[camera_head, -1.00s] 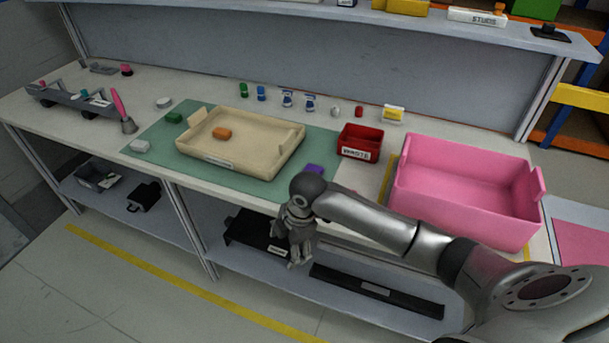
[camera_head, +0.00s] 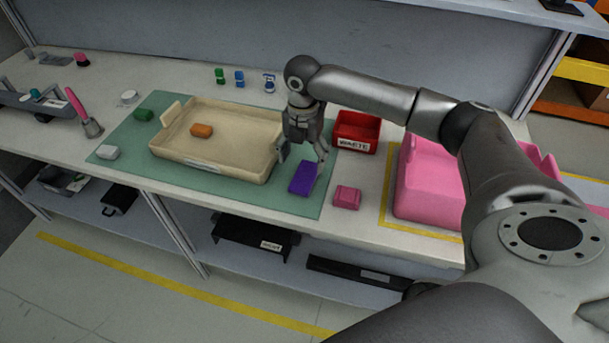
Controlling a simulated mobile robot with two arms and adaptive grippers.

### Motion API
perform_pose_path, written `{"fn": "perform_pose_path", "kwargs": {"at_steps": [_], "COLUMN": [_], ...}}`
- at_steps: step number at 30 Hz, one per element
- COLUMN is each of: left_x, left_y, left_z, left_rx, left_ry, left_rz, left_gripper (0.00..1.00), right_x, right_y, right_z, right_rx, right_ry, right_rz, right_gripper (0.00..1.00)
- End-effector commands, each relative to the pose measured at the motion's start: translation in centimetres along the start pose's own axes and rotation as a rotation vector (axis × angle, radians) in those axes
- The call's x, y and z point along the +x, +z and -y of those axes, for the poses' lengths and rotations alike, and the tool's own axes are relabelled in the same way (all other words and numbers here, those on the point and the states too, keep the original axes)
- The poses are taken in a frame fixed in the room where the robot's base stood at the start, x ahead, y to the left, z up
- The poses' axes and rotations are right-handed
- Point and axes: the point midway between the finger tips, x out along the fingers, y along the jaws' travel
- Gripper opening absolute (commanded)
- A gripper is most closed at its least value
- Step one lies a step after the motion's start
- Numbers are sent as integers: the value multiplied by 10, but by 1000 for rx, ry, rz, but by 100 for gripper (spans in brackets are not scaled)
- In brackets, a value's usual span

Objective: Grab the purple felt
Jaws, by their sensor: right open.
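The purple felt (camera_head: 304,178) is a small purple block lying on the right part of the green mat (camera_head: 120,131), to the right of the beige tray (camera_head: 262,176). My right gripper (camera_head: 302,158) points down just above and behind the purple felt. Its fingers are apart, with one finger to each side, and nothing is between them. I cannot tell whether a fingertip touches the felt. My left gripper is not in view.
The beige tray holds an orange block (camera_head: 202,131). A red waste bin (camera_head: 357,128) stands right of my gripper. A pink block (camera_head: 347,197) lies right of the mat, and a large pink bin (camera_head: 425,190) stands further right. Green (camera_head: 144,115) and white (camera_head: 107,152) blocks lie at the mat's left.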

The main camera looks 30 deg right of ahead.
Motion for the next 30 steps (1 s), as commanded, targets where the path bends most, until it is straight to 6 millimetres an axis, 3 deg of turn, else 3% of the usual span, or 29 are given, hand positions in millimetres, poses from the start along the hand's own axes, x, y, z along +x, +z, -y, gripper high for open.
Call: {"fn": "perform_pose_path", "kwargs": {"at_steps": [10, 14, 21, 30], "left_x": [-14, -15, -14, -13], "left_y": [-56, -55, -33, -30], "left_z": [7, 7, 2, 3], "left_rx": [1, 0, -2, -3], "left_ry": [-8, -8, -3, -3], "left_rz": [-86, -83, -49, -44], "left_gripper": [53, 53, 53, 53], "right_x": [41, 53, 55, 55], "right_y": [-5, -4, -4, -4], "right_z": [8, 8, 7, 7], "right_rx": [0, 1, 0, 0], "right_ry": [-1, 1, 2, 2], "right_rz": [-1, 0, 1, 1], "right_gripper": [75, 75, 75, 38]}}
